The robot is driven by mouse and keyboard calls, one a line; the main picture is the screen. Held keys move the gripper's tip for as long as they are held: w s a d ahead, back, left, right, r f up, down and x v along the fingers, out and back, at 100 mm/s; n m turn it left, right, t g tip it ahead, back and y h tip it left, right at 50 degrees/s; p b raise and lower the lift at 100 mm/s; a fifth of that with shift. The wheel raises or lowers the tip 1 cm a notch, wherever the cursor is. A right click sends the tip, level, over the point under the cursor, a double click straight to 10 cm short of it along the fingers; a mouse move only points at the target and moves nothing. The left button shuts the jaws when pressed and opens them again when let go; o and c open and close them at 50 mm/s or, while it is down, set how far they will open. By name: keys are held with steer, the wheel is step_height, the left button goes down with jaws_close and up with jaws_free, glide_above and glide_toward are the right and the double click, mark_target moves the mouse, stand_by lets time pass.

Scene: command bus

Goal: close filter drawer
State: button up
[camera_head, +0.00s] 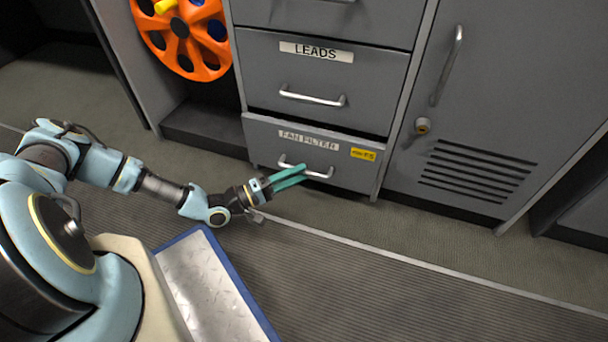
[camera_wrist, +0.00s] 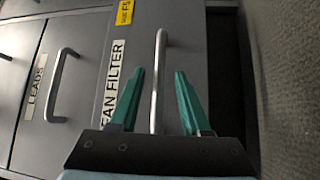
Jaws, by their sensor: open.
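The filter drawer (camera_head: 262,138) is the grey bottom drawer, labelled FAN FILTER, with a yellow sticker. Its front seems to stand slightly proud of the drawer above; how far it is out is hard to tell. Its bar handle (camera_head: 322,175) is silver. My gripper (camera_head: 305,174) is open, its green fingers reaching to the handle and covering part of it. In the wrist view the handle (camera_wrist: 158,75) runs between the two spread fingers (camera_wrist: 160,72), and I see no clear contact. The drawer front (camera_wrist: 182,40) lies behind them.
The LEADS drawer (camera_head: 270,70) above looks shut. A vented cabinet door (camera_head: 480,110) stands to the right. An orange reel (camera_head: 185,50) hangs at upper left. A blue-edged metal plate (camera_head: 205,285) is near my base. The floor (camera_head: 400,300) in front is clear.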

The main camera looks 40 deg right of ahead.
steer(key=shift+x, duration=1.2)
jaws_close()
stand_by(0.6)
